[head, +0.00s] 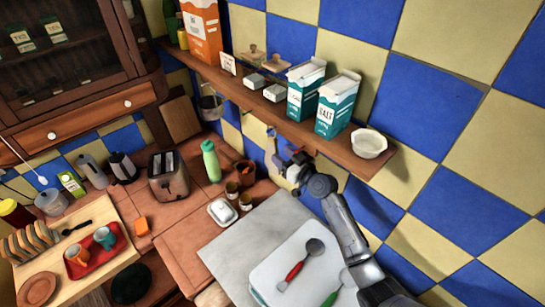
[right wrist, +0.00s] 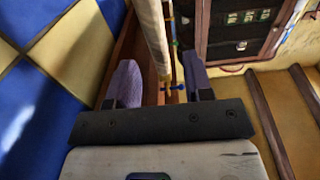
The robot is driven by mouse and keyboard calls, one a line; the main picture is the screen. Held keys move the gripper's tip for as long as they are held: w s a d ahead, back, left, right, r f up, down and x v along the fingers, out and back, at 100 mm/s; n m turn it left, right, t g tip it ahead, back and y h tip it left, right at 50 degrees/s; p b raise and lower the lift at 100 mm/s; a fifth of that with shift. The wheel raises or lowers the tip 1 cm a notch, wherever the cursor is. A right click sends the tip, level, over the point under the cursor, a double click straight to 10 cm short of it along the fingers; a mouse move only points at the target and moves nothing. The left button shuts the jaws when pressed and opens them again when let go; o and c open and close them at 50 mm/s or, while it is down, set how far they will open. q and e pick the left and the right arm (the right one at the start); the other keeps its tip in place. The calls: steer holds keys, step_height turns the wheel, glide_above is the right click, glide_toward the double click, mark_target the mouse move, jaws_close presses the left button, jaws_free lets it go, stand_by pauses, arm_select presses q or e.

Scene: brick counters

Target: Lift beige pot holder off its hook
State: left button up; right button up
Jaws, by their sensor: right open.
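My right gripper (head: 284,163) is under the wall shelf, close to the tiled wall. In the right wrist view its two purple fingers (right wrist: 162,84) stand apart. A beige flat thing (right wrist: 154,36), seen edge-on, reaches between the fingertips and looks like the pot holder. I cannot tell whether either finger touches it. A small blue hook-like piece (right wrist: 173,88) shows beside its end. In the head view the gripper and arm largely cover this spot, and the pot holder cannot be made out clearly. My left gripper is not in view.
The wooden shelf (head: 375,165) above my right arm carries cartons (head: 337,103), a white bowl (head: 369,143) and small boxes. Below are a green bottle (head: 211,161), a toaster (head: 169,177), a butter dish (head: 222,212) and a pale board with a red-handled spoon (head: 297,268).

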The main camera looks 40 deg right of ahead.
mark_target(277, 151)
steer(key=shift+w+r+p, duration=0.2)
steer(key=shift+w+p, duration=0.15)
steer(key=shift+w, duration=0.2)
steer(key=w, duration=0.3)
steer(key=shift+a+p, duration=0.15)
steer(key=shift+p, duration=0.25)
steer(key=shift+w, duration=0.6)
steer(key=shift+c, duration=0.4)
steer(key=c, duration=0.4)
jaws_close()
